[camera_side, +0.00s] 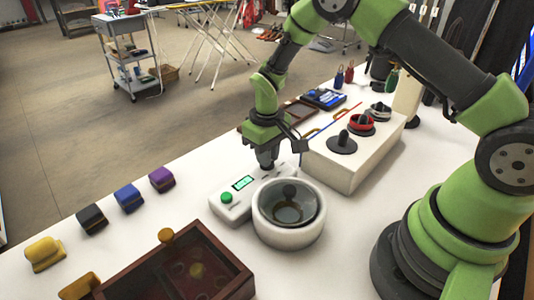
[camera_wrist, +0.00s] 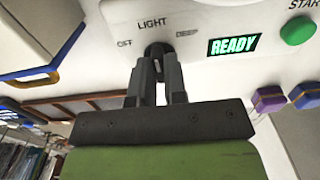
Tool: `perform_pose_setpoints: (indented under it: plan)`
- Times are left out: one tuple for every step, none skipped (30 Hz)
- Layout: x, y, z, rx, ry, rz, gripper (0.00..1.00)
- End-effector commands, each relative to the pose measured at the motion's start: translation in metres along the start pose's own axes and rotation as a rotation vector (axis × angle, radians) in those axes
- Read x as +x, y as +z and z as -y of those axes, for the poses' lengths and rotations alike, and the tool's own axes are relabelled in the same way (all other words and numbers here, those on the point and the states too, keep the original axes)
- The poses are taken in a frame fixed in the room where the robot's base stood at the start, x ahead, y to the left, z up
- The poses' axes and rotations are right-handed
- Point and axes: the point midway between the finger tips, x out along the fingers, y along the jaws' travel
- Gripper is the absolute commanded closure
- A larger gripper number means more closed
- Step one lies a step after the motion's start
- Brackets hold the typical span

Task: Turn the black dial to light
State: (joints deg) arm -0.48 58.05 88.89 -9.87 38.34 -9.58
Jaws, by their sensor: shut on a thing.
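The black dial (camera_wrist: 158,49) is on the white control panel (camera_wrist: 215,17) in the wrist view, below the printed word LIGHT, with another label to each side. My gripper (camera_wrist: 158,66) is shut on the dial, one finger on each side of it. The fingers hide much of the dial, so I cannot tell where it points. A lit green display (camera_wrist: 234,45) reads READY, and a round green START button (camera_wrist: 297,31) is to its right. In the side view my gripper (camera_side: 267,165) reaches down onto the panel (camera_side: 222,204), and the dial is hidden behind it.
A white round pot (camera_side: 289,237) stands close in front of the panel. A white box (camera_side: 350,165) with dark knobs is to the right. A brown wooden box (camera_side: 170,270) is at the front. Several small coloured blocks (camera_side: 128,198) line the table's left edge.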

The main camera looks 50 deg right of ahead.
Motion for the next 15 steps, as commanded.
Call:
perform_pose_setpoints:
  plan:
    - [-0.0008, 0.0004, -0.0001, 0.005, 0.000, 0.002, 1.00]
    - [-0.0008, 0.0004, -0.0001, 0.006, 0.000, 0.002, 1.00]
    - [-0.0008, 0.0004, -0.0001, 0.007, 0.000, 0.002, 1.00]
    - [-0.0008, 0.0004, -0.0001, 0.007, 0.000, 0.002, 1.00]
    - [-0.0008, 0.0004, -0.0001, 0.007, 0.000, 0.002, 1.00]
    - [-0.0008, 0.0004, -0.0001, 0.007, 0.000, 0.002, 1.00]
    - [-0.0009, 0.0004, -0.0001, 0.007, 0.000, 0.002, 1.00]
    - [-0.0009, 0.0004, -0.0001, 0.006, 0.000, 0.002, 1.00]
    - [-0.0009, 0.0004, -0.0001, 0.006, 0.000, 0.002, 1.00]
    - [-0.0009, 0.0005, -0.0001, 0.006, 0.000, 0.002, 1.00]
    - [-0.0009, 0.0005, -0.0001, 0.006, 0.000, 0.002, 1.00]
    - [-0.0009, 0.0005, -0.0001, 0.006, 0.000, 0.002, 0.83]
    - [-0.0008, 0.0005, -0.0001, 0.006, 0.000, 0.002, 0.76]
    - [-0.0007, 0.0004, -0.0001, 0.006, 0.000, 0.002, 0.69]
    - [-0.0007, 0.0004, -0.0001, 0.005, 0.000, 0.002, 0.62]
